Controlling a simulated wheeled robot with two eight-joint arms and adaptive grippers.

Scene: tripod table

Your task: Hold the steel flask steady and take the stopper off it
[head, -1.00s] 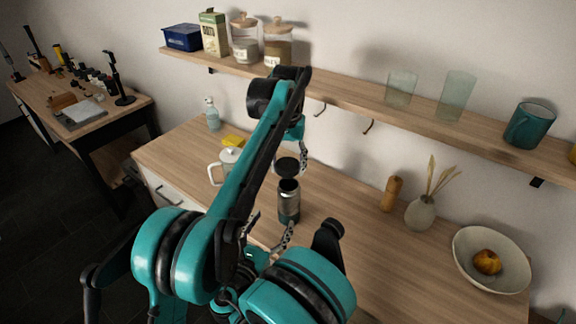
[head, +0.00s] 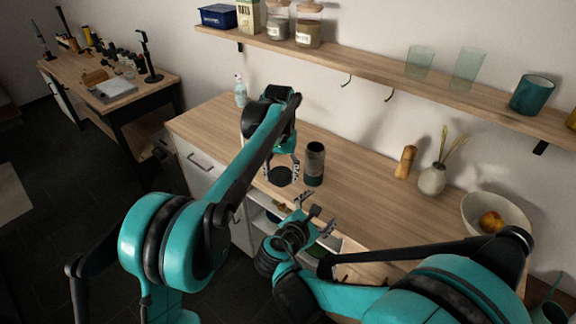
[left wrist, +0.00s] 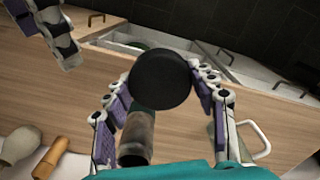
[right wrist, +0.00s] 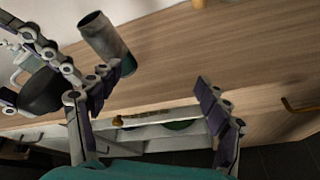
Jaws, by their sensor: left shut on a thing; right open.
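The steel flask (head: 315,165) stands upright and uncapped on the wooden counter; it also shows in the left wrist view (left wrist: 137,140) and the right wrist view (right wrist: 106,44). The stopper is a dark round disc (head: 279,176), clear of the flask and left of it in the head view. My left gripper (head: 281,168) is shut on the stopper, which fills the space between its fingers in the left wrist view (left wrist: 160,80). My right gripper (head: 311,212) is open and empty, in front of the flask, apart from it, near the counter's front edge.
A wooden mill (head: 405,162), a vase (head: 432,179) and a bowl (head: 475,207) stand to the right. A wall shelf (head: 380,72) runs above. The counter (head: 360,200) right of the flask is clear.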

